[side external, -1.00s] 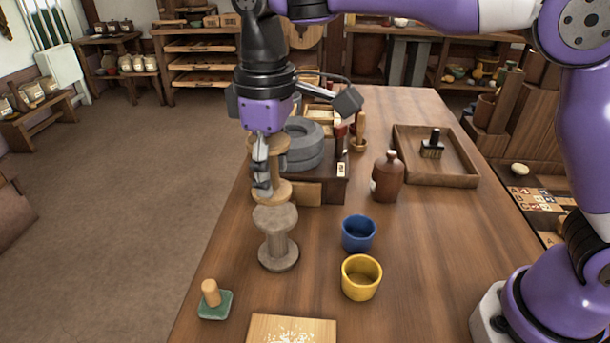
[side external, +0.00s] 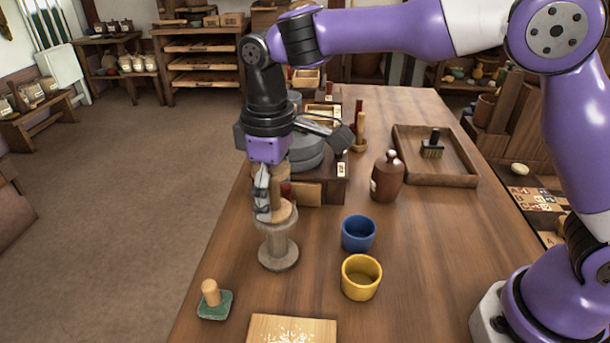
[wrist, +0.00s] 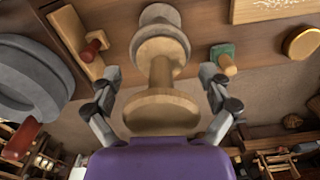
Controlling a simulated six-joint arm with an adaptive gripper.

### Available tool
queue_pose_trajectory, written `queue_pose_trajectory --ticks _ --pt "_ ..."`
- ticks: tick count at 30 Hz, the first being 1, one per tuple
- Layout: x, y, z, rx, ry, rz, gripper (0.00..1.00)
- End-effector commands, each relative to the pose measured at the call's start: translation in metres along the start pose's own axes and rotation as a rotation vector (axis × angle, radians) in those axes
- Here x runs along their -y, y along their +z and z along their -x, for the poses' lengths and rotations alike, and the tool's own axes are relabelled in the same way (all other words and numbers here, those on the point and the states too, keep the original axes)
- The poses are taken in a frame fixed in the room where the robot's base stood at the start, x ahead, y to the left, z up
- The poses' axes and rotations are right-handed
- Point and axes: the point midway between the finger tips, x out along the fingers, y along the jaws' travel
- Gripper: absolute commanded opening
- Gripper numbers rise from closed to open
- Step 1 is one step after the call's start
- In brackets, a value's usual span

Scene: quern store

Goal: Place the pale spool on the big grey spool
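The pale spool (side external: 284,210) stands upright on top of the big grey spool (side external: 279,243), its lower flange appearing to rest on the grey spool's upper flange. The grey spool stands on the table. My gripper (side external: 263,197) is around the pale spool from above and hides much of it in the side view. In the wrist view, the pale spool (wrist: 161,108) is between my gripper's (wrist: 159,75) spread fingers, with a gap on both sides. The grey spool (wrist: 160,14) shows beyond it.
A yellow cup (side external: 361,278) and a blue cup (side external: 358,234) stand to the right. A green-based stamp (side external: 214,304) and a pale board (side external: 291,330) are in front. A brown bottle (side external: 387,178), grey stone rings (side external: 306,153) and a wooden tray (side external: 462,181) stand farther back.

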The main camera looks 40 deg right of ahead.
Motion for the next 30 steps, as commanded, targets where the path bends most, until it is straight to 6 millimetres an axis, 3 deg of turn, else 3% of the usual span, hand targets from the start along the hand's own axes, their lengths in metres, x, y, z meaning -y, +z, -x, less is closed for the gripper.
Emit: queue_pose_trajectory --ticks 13,24,30 --pt "0.000 -0.001 0.008 -0.002 0.000 0.000 0.97" --pt "0.000 -0.002 0.088 -0.007 0.001 0.000 0.97" --pt "0.000 -0.001 0.113 -0.002 0.000 0.000 0.97"
